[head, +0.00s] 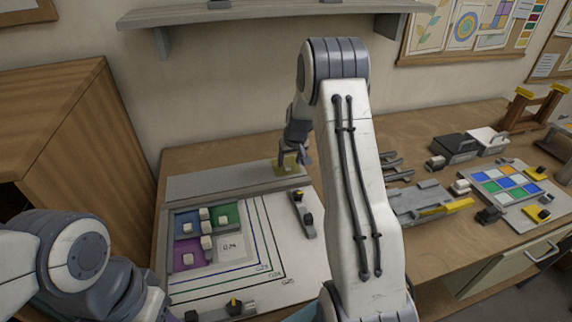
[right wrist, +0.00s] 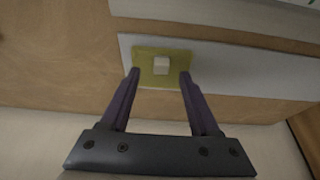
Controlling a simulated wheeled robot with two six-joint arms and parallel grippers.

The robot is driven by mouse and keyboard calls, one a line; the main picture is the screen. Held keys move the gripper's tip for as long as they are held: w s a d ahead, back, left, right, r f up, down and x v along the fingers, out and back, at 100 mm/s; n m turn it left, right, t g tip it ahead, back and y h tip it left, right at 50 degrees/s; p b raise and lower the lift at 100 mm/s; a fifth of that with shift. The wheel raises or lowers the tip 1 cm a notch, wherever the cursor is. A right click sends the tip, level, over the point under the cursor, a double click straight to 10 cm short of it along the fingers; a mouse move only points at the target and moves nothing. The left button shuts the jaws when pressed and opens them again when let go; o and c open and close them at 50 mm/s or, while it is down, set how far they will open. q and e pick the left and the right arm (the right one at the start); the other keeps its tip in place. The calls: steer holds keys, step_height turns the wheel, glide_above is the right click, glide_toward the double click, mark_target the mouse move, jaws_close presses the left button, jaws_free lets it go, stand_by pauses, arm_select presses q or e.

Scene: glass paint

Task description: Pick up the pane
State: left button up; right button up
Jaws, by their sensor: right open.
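A small yellow see-through pane (head: 279,171) with a pale square knob on top lies at the end of the grey strip behind the white board. My right gripper (head: 297,157) is over the pane. In the right wrist view its open fingers (right wrist: 159,75) are at either side of the pane's near part, with the knob between and just beyond the tips. I cannot tell whether they touch it. My left arm shows at the lower left, its gripper out of view.
The white board (head: 300,262) holds blue, green and purple panes with pale knobs. Dark clamps (head: 304,214) sit at its edges. A multicoloured panel (head: 507,185) and grey rails (head: 425,198) are to the right. A wooden cabinet (head: 75,120) stands left; a shelf (head: 260,12) hangs above.

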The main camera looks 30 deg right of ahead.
steer(key=shift+x, duration=1.5)
steer(key=shift+a, duration=0.1)
jaws_close()
steer(key=shift+r, duration=0.1)
